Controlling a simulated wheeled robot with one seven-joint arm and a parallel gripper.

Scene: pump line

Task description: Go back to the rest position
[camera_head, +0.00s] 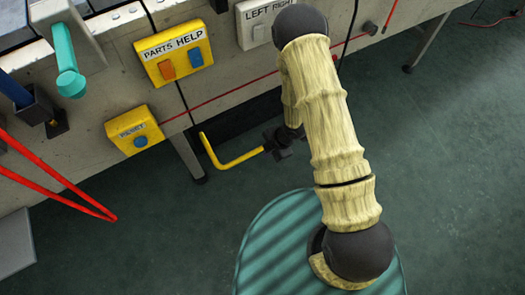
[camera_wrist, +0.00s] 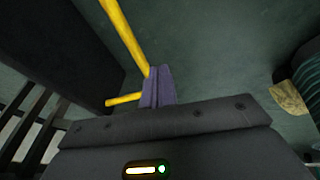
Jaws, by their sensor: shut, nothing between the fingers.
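My gripper (camera_head: 277,143) hangs low beside my arm in the head view, partly hidden by the arm, below the front of the bench. In the wrist view its purple fingers (camera_wrist: 158,86) are together, with nothing seen held between them. A yellow bent bar (camera_head: 228,161) reaches close to the gripper in the head view. In the wrist view the yellow bar (camera_wrist: 126,34) runs up behind the fingertips; I cannot tell whether it touches them.
The bench (camera_head: 115,75) carries a yellow PARTS/HELP box (camera_head: 172,72), a yellow RESET box (camera_head: 128,121) and a white LEFT/RIGHT box (camera_head: 250,28). Red rods (camera_head: 60,180) stick out at left. The green floor (camera_head: 465,150) is clear at right.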

